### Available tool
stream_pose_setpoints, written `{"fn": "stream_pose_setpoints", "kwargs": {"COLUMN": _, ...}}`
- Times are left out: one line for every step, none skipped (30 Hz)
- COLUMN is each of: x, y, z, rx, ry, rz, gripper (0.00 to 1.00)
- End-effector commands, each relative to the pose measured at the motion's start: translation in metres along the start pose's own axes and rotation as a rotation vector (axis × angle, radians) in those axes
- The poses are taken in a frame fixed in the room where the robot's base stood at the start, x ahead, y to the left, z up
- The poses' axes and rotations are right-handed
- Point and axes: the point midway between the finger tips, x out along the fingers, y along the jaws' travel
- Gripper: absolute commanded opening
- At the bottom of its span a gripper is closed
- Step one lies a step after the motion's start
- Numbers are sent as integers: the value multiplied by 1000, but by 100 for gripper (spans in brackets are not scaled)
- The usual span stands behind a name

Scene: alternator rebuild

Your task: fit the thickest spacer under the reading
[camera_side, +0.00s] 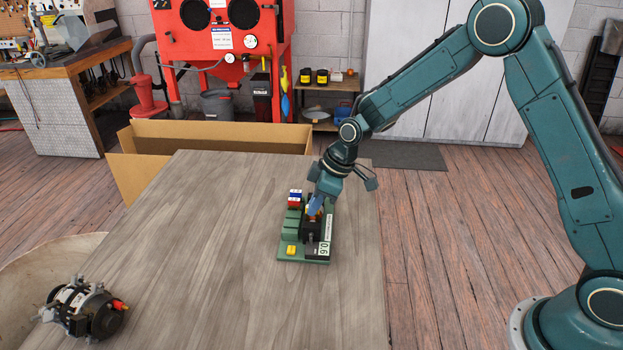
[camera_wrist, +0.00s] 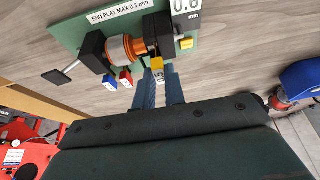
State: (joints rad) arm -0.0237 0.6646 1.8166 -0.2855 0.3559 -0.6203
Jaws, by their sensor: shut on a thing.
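My gripper (camera_wrist: 160,88) is shut on a yellow spacer (camera_wrist: 157,63) whose label looks like 0.5. The spacer is close beside the copper-coloured rotor (camera_wrist: 127,48) and its black support; I cannot tell whether it touches them. A blue spacer (camera_wrist: 110,82) and a red spacer (camera_wrist: 125,78) stand together at the other side of the rotor. The display (camera_wrist: 186,6) seems to read 0.6. A plate (camera_wrist: 118,12) says END PLAY MAX 0.3 mm. In the side view my gripper (camera_side: 315,207) is down at the fixture and hides part of it.
The green fixture base (camera_side: 289,257) sits near the table's right edge. A small yellow piece (camera_side: 291,249) lies on its front left corner. An alternator (camera_side: 82,308) is at the table's front left. A cardboard box (camera_side: 210,141) stands behind the table (camera_side: 200,235). The table's middle is clear.

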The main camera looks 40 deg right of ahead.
Motion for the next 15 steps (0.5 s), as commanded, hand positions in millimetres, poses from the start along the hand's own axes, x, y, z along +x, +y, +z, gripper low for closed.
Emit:
{"fn": "stream_pose_setpoints", "kwargs": {"x": 0, "y": 0, "z": 0, "rx": 0, "ry": 0, "rz": 0, "gripper": 0}}
{"fn": "stream_pose_setpoints", "kwargs": {"x": 0, "y": 0, "z": 0, "rx": 0, "ry": 0, "rz": 0, "gripper": 0}}
{"fn": "stream_pose_setpoints", "kwargs": {"x": 0, "y": 0, "z": 0, "rx": 0, "ry": 0, "rz": 0, "gripper": 0}}
{"fn": "stream_pose_setpoints", "kwargs": {"x": 0, "y": 0, "z": 0, "rx": 0, "ry": 0, "rz": 0, "gripper": 0}}
{"fn": "stream_pose_setpoints", "kwargs": {"x": 0, "y": 0, "z": 0, "rx": 0, "ry": 0, "rz": 0, "gripper": 0}}
{"fn": "stream_pose_setpoints", "kwargs": {"x": 0, "y": 0, "z": 0, "rx": 0, "ry": 0, "rz": 0, "gripper": 0}}
{"fn": "stream_pose_setpoints", "kwargs": {"x": 0, "y": 0, "z": 0, "rx": 0, "ry": 0, "rz": 0, "gripper": 0}}
{"fn": "stream_pose_setpoints", "kwargs": {"x": 0, "y": 0, "z": 0, "rx": 0, "ry": 0, "rz": 0, "gripper": 0}}
{"fn": "stream_pose_setpoints", "kwargs": {"x": 1, "y": 0, "z": 0, "rx": 0, "ry": 0, "rz": 0, "gripper": 0}}
{"fn": "stream_pose_setpoints", "kwargs": {"x": 1, "y": 0, "z": 0, "rx": 0, "ry": 0, "rz": 0, "gripper": 0}}
{"fn": "stream_pose_setpoints", "kwargs": {"x": 1, "y": 0, "z": 0, "rx": 0, "ry": 0, "rz": 0, "gripper": 0}}
{"fn": "stream_pose_setpoints", "kwargs": {"x": 2, "y": 0, "z": 1, "rx": 0, "ry": 0, "rz": 0, "gripper": 0}}
{"fn": "stream_pose_setpoints", "kwargs": {"x": 2, "y": 0, "z": 1, "rx": 0, "ry": 0, "rz": 0, "gripper": 0}}
{"fn": "stream_pose_setpoints", "kwargs": {"x": 3, "y": 0, "z": 1, "rx": 0, "ry": 0, "rz": 0, "gripper": 0}}
{"fn": "stream_pose_setpoints", "kwargs": {"x": 4, "y": 0, "z": 1, "rx": 0, "ry": 0, "rz": 0, "gripper": 0}}
